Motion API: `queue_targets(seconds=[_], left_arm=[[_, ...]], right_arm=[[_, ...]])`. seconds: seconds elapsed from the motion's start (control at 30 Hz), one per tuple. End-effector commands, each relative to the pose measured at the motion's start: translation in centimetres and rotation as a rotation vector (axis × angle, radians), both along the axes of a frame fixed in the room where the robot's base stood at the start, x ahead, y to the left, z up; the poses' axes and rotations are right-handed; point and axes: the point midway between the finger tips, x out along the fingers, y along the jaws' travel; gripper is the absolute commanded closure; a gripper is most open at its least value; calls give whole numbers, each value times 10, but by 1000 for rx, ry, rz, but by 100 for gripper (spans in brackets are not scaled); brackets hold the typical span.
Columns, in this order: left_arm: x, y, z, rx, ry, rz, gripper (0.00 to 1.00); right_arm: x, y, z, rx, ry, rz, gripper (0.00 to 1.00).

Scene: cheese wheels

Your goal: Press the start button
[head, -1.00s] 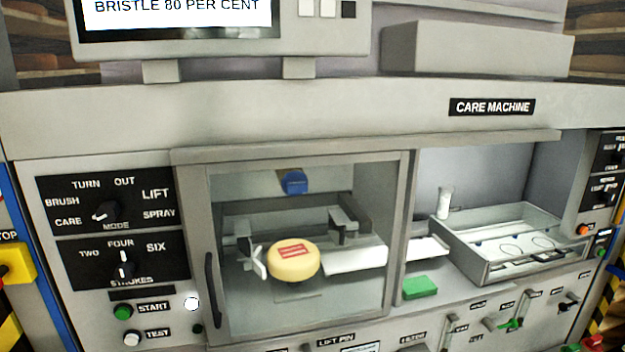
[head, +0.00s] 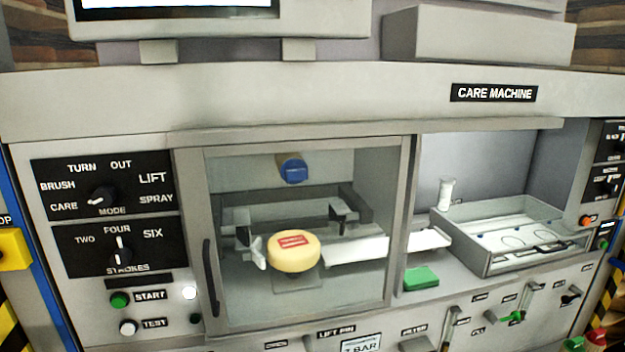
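The green start button (head: 120,300) is at the lower left of the care machine's front, left of its START label (head: 151,296). A white lamp (head: 189,293) glows right of that label. The white test button (head: 128,327) is just below. The mode knob (head: 102,196) points left toward CARE, and the strokes knob (head: 121,254) points up toward FOUR. Behind the closed glass door (head: 300,230), a yellow cheese wheel (head: 293,252) with a red label sits beside a white star-shaped handle. Neither of my grippers is in view.
A dark door handle (head: 210,278) stands out right of the buttons. A yellow box (head: 14,250) is at the left edge. Nothing covers the button panel.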

Motion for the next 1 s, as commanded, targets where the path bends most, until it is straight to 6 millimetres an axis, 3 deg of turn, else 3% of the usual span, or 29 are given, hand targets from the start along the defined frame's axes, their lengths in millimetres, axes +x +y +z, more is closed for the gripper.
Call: queue_targets(seconds=[0.03,0.3,1.0], left_arm=[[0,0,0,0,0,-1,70],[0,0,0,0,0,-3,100],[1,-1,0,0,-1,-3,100]], right_arm=[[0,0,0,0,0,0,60],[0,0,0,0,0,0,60],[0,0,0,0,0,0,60]])
